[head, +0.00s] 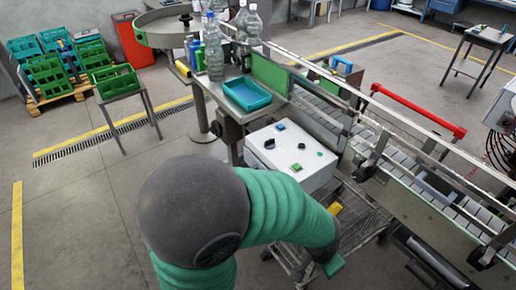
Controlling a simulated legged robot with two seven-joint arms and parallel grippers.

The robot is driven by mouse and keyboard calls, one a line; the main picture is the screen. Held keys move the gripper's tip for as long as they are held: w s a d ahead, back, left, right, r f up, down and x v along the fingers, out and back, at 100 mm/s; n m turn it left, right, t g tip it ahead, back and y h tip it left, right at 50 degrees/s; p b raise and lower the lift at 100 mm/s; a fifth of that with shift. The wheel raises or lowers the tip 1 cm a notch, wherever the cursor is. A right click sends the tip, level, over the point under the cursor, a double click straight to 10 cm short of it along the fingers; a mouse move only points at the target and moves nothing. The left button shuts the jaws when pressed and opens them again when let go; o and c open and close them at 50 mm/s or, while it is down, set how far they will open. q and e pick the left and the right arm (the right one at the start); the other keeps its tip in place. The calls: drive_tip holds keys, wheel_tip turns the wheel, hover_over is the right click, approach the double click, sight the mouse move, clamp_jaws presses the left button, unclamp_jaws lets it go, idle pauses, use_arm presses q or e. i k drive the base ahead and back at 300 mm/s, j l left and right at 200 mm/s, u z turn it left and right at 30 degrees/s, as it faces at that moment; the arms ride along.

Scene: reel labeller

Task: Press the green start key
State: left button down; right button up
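The white control box (318,173) stands beside the conveyor, its sloped top face toward me. A small green key (296,167) sits near the front of that face. My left arm, green-sleeved with a dark round joint, crosses the lower middle. Its end (333,265) is low, in front of and below the box, apart from the key. The fingers cannot be made out. My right gripper is out of view.
A teal tray (247,94) and clear bottles (214,55) stand behind the box. The conveyor (400,165) with metal rails and a red bar (420,110) runs along the right. A grated metal stand (350,228) lies below the box.

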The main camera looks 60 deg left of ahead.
sight(296, 167)
drive_tip(key=u, duration=1.55)
drive_tip(key=i+l, duration=0.1)
drive_tip(key=i, duration=0.25)
drive_tip(key=i+l, duration=0.1)
drive_tip(key=i, duration=0.25)
